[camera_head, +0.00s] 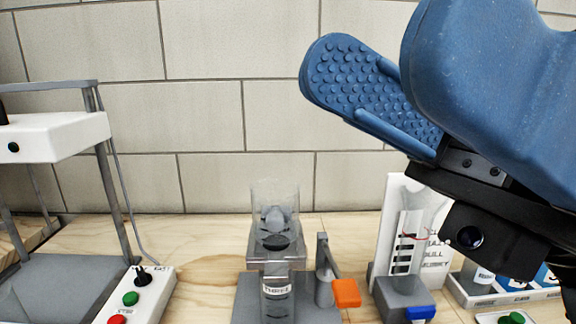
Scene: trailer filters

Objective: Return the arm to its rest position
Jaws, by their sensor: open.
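My gripper (375,58) is large in the upper right, close to the camera. Its two blue fingers are spread apart. The far finger shows a studded inner pad, and I see nothing between the fingers. The gripper is raised above the wooden bench (205,245), in front of the tiled wall, and points to the upper left. A dark bracket with a round lens sits below the fingers. The rest of the arm is cut off by the right edge.
A clear vessel (275,200) stands on a grey fixture labelled THREE, beside an orange-tipped lever (346,293). A white panel (393,210) and a blue-tipped part (420,313) are right of it. A button box (150,290) and a framed white unit (60,137) stand left.

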